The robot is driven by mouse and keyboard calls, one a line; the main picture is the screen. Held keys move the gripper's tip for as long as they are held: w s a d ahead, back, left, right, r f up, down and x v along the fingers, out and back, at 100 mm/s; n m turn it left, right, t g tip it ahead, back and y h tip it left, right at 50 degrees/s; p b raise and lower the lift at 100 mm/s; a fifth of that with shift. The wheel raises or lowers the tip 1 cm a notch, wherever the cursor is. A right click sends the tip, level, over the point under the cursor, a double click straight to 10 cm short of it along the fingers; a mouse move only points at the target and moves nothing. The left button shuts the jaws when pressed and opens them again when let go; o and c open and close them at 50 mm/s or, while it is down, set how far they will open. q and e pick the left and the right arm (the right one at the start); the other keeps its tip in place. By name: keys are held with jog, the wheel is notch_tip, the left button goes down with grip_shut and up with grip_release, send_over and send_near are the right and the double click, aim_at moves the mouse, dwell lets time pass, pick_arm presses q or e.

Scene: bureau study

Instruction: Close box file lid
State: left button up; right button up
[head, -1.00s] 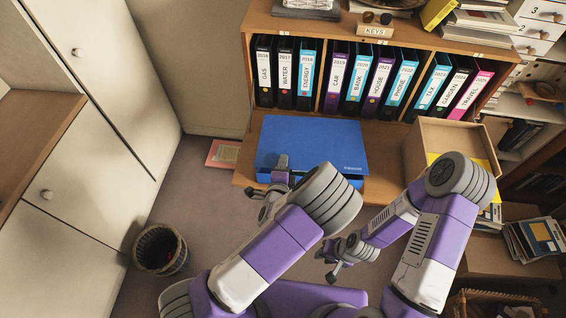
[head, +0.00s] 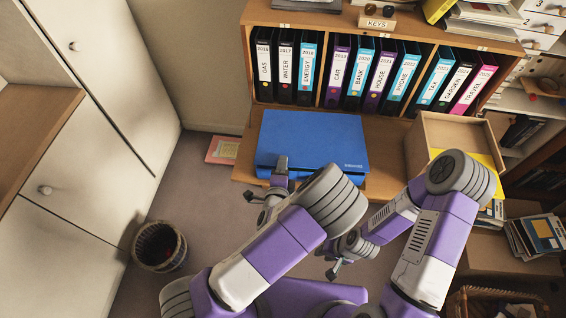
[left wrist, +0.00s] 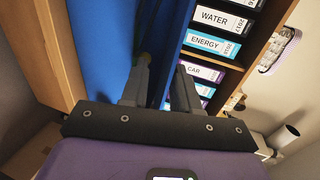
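The blue box file (head: 312,140) lies on the wooden desk in front of the binders. In the head view its lid looks flat or nearly flat; whether it is fully shut I cannot tell. The left wrist view shows its blue surfaces close up (left wrist: 100,50), with a dark band behind the fingers. My left gripper (head: 281,163) is at the front edge of the box, left of its middle. Its two fingers stand apart in the left wrist view (left wrist: 162,70); contact is unclear. My right gripper (head: 331,264) is low in front of the desk, its fingers unclear.
A row of labelled binders (head: 380,75) stands behind the box in the shelf. An open cardboard box (head: 432,135) stands at the desk's right. A waste basket (head: 160,247) and a pinkish book (head: 222,150) are on the floor at left. Floor between is clear.

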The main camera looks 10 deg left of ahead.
pick_arm(q)
jog(key=p+v, duration=0.1)
jog(key=v, duration=0.4)
jog(key=shift+s+r, duration=0.1)
jog(key=shift+s, duration=0.25)
